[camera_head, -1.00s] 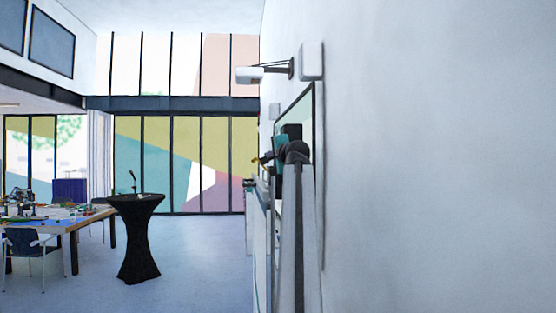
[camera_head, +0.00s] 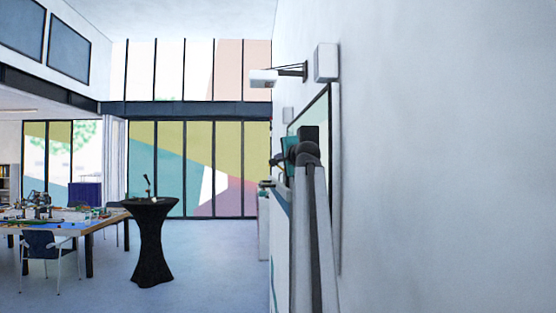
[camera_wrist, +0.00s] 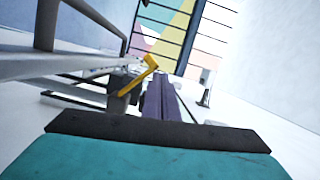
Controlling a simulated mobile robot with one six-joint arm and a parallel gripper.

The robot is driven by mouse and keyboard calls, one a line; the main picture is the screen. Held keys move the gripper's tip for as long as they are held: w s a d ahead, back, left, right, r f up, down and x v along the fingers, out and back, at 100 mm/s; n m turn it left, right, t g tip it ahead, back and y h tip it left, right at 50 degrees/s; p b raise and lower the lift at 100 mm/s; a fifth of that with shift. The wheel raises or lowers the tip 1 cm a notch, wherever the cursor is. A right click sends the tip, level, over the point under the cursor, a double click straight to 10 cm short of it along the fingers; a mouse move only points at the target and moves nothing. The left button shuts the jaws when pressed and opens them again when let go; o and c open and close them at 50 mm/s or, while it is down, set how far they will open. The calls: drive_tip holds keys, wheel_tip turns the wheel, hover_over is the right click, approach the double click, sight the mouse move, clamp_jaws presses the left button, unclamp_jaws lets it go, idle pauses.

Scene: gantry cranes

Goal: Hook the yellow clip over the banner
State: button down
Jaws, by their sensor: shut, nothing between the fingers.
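The yellow clip (camera_wrist: 140,76) shows in the wrist view as a bent yellow piece above the middle, near the end of pale rails. Whether it touches them I cannot tell. My gripper (camera_wrist: 160,132) fills the bottom of that view as a teal block with a dark front edge. It is shut and empty, and the clip appears beyond it. In the head view my gripper (camera_head: 279,160) is small and seen from behind, beside the right wall. A pale upright panel (camera_head: 281,245) below it may be the banner; I cannot tell for sure. I cannot make out the clip there.
The white wall (camera_head: 440,160) runs close along my right, with a projector on a bracket (camera_head: 264,78) high up. A black-draped standing table (camera_head: 151,240) and a cluttered worktable (camera_head: 60,229) stand to the left. The floor between table and panel is clear.

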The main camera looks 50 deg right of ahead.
drive_tip(key=shift+d, duration=0.1)
idle(0.5)
drive_tip(key=s+a+r+b, duration=0.1)
drive_tip(key=s+a+r, duration=0.3)
drive_tip(key=s, duration=0.5)
drive_tip(key=shift+s+a+r+b, duration=0.15)
drive_tip(key=shift+s+r+b, duration=0.2)
drive_tip(key=shift+r, duration=0.2)
idle(0.7)
